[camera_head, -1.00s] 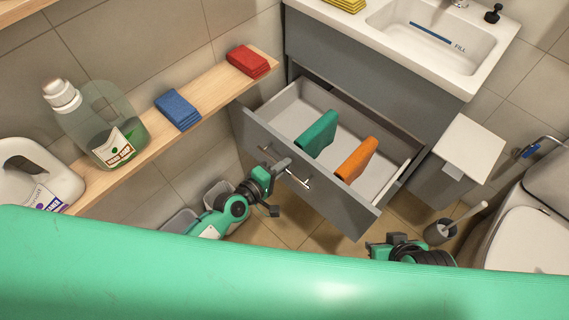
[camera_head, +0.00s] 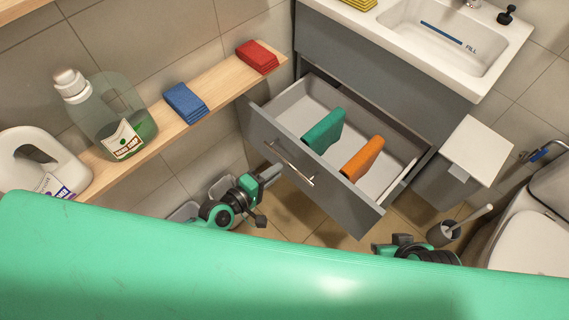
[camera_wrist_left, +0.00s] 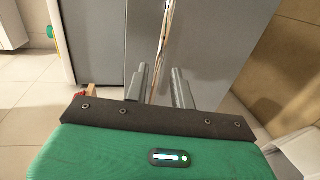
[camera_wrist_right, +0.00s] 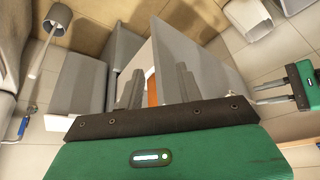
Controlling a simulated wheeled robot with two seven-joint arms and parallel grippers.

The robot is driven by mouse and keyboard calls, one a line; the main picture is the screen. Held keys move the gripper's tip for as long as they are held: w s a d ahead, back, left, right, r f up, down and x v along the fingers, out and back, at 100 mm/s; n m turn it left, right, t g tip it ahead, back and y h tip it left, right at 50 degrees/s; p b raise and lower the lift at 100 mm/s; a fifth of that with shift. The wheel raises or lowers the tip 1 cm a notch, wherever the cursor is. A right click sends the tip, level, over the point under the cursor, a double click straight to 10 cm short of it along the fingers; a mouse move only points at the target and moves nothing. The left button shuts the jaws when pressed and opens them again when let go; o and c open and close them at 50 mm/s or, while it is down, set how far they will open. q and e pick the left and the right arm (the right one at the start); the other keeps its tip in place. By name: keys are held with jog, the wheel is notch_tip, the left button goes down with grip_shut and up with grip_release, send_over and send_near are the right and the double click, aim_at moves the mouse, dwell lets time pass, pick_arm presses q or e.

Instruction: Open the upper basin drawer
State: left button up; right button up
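The grey basin drawer (camera_head: 318,183) under the sink cabinet stands pulled out. It holds a folded green cloth (camera_head: 323,131) and a folded orange cloth (camera_head: 362,157). Its metal bar handle (camera_head: 290,163) is on the front panel and also shows in the left wrist view (camera_wrist_left: 164,40). My left gripper (camera_head: 274,173) is just in front of the panel beside the handle, fingers apart and empty; the left wrist view shows the handle beyond the fingertips (camera_wrist_left: 160,75). My right gripper's fingers (camera_wrist_right: 157,80) are apart and empty, with the drawer ahead; the head view hides them.
A wooden shelf (camera_head: 225,90) at left bears a red cloth, a blue cloth and soap containers. A grey bin (camera_head: 450,170) and toilet brush (camera_head: 443,232) stand right of the drawer, near the toilet (camera_head: 525,240).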

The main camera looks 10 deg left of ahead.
pick_arm(q)
jog(key=v, duration=0.7)
jog(key=shift+s+a, duration=0.25)
